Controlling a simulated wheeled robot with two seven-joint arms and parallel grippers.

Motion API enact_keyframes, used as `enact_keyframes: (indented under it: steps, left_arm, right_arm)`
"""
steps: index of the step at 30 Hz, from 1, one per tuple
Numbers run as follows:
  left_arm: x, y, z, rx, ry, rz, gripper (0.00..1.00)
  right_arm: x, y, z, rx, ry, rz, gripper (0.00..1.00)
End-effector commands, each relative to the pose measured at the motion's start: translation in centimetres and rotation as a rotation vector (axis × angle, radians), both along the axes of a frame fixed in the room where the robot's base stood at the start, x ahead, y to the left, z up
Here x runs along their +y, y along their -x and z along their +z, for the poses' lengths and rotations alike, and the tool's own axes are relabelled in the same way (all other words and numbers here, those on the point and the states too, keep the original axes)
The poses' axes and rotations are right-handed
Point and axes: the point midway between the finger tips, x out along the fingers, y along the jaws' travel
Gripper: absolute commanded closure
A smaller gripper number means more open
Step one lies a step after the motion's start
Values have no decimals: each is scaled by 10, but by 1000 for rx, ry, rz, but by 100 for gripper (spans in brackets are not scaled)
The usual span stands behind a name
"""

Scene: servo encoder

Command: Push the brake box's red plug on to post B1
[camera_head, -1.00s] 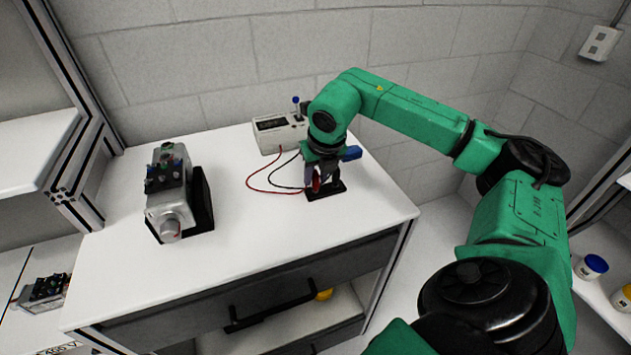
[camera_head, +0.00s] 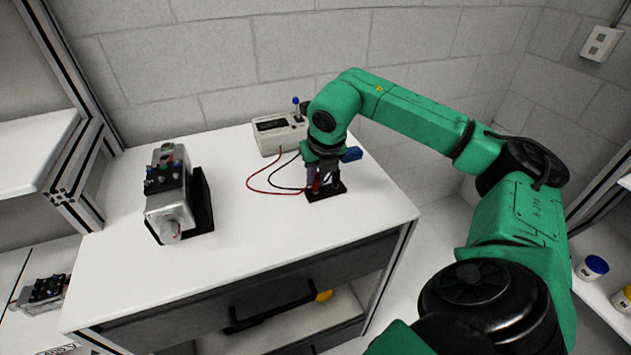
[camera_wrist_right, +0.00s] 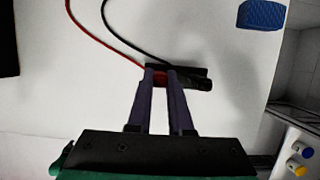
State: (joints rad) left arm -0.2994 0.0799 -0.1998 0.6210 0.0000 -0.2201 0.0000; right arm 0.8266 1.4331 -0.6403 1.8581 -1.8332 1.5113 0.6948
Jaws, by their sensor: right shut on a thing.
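The brake box (camera_head: 270,140) is a pale box with a dark display at the back of the bench, with a red and a black lead running from it. My right gripper (camera_wrist_right: 160,72) is shut on the red plug (camera_wrist_right: 159,77), at the small black holder (camera_head: 335,190). The black plug (camera_wrist_right: 200,84) lies beside the fingers there. The fingers partly hide the red plug. A grey motor unit (camera_head: 168,205) with coloured terminal posts (camera_head: 165,172) stands at the left of the bench. I cannot read which post is B1. My left gripper is not in view.
A blue block (camera_wrist_right: 262,15) lies near the bench's right side, close to my right wrist. A second, similar unit (camera_head: 43,290) sits on a lower surface at far left. The white bench top (camera_head: 250,225) is clear between motor and holder.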

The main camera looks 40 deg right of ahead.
Motion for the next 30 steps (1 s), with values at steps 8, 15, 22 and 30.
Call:
enact_keyframes:
  steps: [8, 15, 22, 30]
  left_arm:
    - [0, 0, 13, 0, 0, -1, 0]
    - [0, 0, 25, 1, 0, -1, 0]
    - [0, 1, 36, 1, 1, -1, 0]
    - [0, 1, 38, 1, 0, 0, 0]
  right_arm:
    - [0, 0, 17, 0, 0, 0, 100]
    - [0, 0, 32, 0, 0, 0, 100]
    - [0, 0, 46, 0, 0, 0, 100]
    - [0, 0, 50, 0, 0, 0, 100]
